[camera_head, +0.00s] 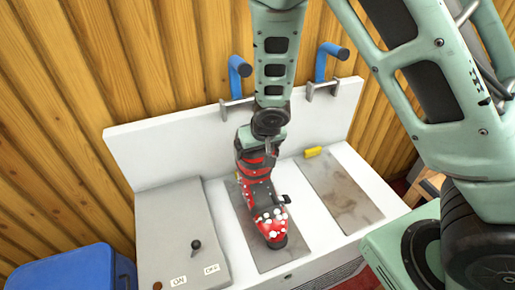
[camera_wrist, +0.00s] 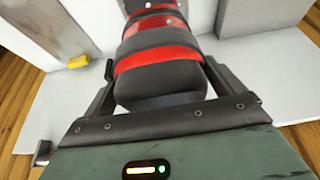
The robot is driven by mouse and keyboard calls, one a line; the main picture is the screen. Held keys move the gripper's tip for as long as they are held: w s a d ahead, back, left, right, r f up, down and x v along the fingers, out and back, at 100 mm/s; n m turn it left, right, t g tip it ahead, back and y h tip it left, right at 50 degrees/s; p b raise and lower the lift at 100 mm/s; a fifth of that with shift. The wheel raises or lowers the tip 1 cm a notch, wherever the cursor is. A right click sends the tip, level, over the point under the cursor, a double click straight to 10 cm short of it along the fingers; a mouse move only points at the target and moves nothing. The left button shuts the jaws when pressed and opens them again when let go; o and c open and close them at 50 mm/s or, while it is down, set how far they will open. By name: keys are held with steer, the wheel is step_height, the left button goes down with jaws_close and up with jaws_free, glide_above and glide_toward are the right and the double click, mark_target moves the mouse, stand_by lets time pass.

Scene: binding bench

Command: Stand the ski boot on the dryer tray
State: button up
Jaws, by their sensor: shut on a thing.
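The ski boot (camera_head: 260,192) is red and black with white specks on its toe, and it is upright with the toe toward the front. It is over the left grey plate (camera_head: 281,258) on the white bench; I cannot tell whether its sole touches the plate. A second grey plate (camera_head: 345,195) lies bare to the right. Which plate is the dryer tray is not marked. My gripper (camera_head: 259,152) comes from above and is shut on the boot's upper part. In the wrist view the boot's red-banded dark cuff (camera_wrist: 160,62) is between my fingers.
A grey box (camera_head: 180,225) with a black knob and ON and OFF labels stands at left. A yellow block (camera_head: 313,152) lies behind the right plate. Two blue handles (camera_head: 238,75) rise at the white back panel (camera_head: 165,150). A blue bin (camera_head: 70,270) is at front left.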

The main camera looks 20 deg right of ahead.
steer(key=shift+f+b, duration=0.3)
steer(key=shift+b, duration=0.05)
steer(key=o, duration=1.7)
steer(key=p+v, duration=0.2)
steer(key=v, duration=1.5)
steer(key=s+a+r+n+g, duration=0.1)
steer(key=s+a+n+g, duration=0.1)
steer(key=s, duration=0.8)
steer(key=s+a+r+n+g, duration=0.1)
steer(key=s+a+n, duration=0.3)
steer(key=s, duration=0.6)
steer(key=shift+s+a+n+g+y, duration=0.15)
steer(key=shift+s+n+g+y, duration=0.15)
steer(key=shift+n+g, duration=0.5)
